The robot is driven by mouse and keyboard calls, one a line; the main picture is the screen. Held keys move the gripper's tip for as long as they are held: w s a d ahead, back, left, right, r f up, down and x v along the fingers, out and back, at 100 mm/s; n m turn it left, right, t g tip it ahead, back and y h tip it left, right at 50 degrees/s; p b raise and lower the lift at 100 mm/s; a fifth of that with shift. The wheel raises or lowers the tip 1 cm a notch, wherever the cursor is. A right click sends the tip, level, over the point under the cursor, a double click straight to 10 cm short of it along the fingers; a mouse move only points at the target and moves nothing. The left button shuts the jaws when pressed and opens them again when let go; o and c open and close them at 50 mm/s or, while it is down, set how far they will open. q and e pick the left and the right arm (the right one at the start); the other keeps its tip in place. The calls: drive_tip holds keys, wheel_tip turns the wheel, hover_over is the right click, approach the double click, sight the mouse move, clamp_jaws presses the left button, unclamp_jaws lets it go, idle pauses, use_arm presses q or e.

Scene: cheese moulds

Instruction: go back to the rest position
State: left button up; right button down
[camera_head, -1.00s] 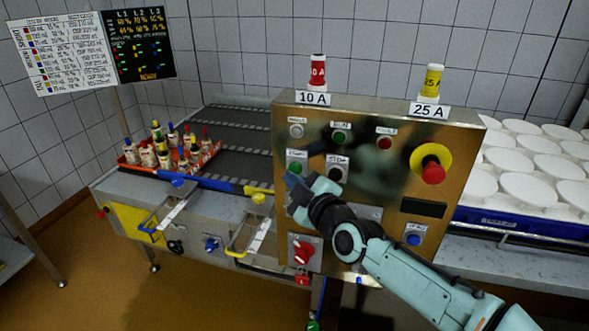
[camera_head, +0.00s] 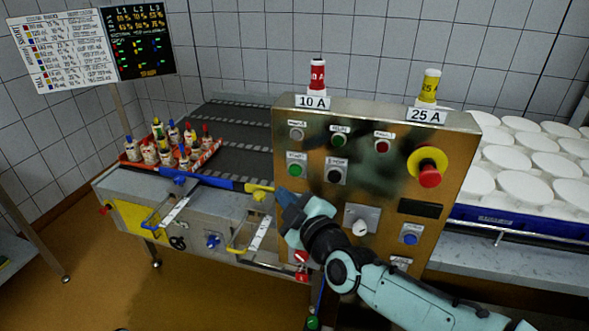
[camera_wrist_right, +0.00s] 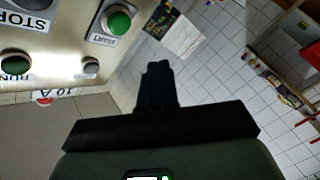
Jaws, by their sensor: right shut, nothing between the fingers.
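My right gripper (camera_head: 284,197) is shut and empty in the head view. It is in front of the left edge of the brass control panel (camera_head: 385,140), below and left of the green button (camera_head: 295,170). In the right wrist view the closed dark fingers (camera_wrist_right: 157,85) point past the panel edge, with the green START button (camera_wrist_right: 118,22) to their left and apart from them. My left gripper is not in view.
Two fuses, a red one (camera_head: 317,75) and a yellow one (camera_head: 429,86), stand on top of the panel. A red crate of bottles (camera_head: 213,150) is on the conveyor at left. White round moulds (camera_head: 525,186) lie at right. A lever with a yellow end (camera_head: 259,190) is close to the gripper.

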idle(0.4)
